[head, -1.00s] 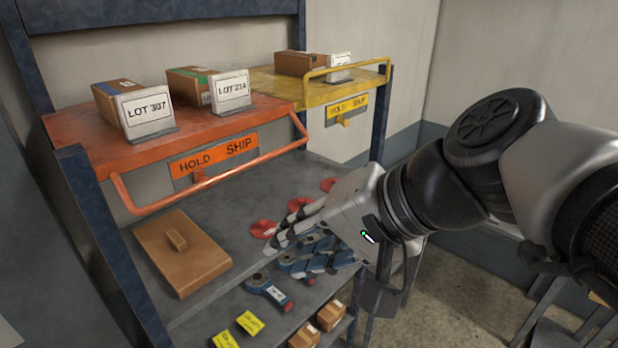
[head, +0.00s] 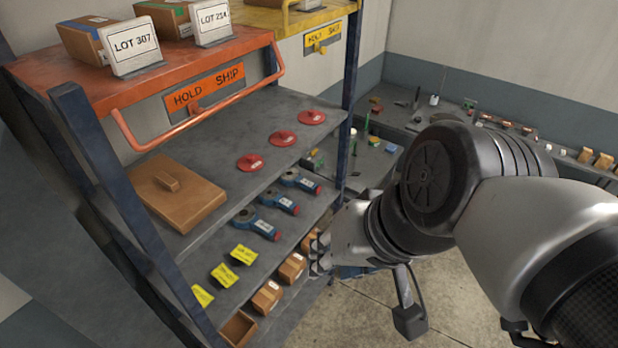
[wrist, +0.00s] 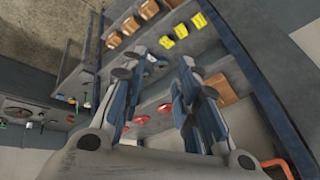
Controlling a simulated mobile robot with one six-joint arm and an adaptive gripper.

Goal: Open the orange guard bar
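The orange guard bar (head: 204,112) runs along the front of the orange shelf (head: 150,72) at upper left in the head view. It hangs low in front of the HOLD SHIP plate (head: 204,89). Part of it also shows in the wrist view (wrist: 276,166) at the lower right. My gripper (head: 318,258) is well below and to the right of the bar, beside the lower shelf edge, apart from the bar. In the wrist view its two fingers (wrist: 160,75) are spread apart with nothing between them.
Lot boxes with cards (head: 131,47) stand on the orange shelf. A brown lidded board (head: 176,193), red discs (head: 283,138), blue tools (head: 257,222), yellow tags (head: 243,254) and small cartons (head: 267,297) fill the shelves below. A blue post (head: 350,100) stands at the rack's right.

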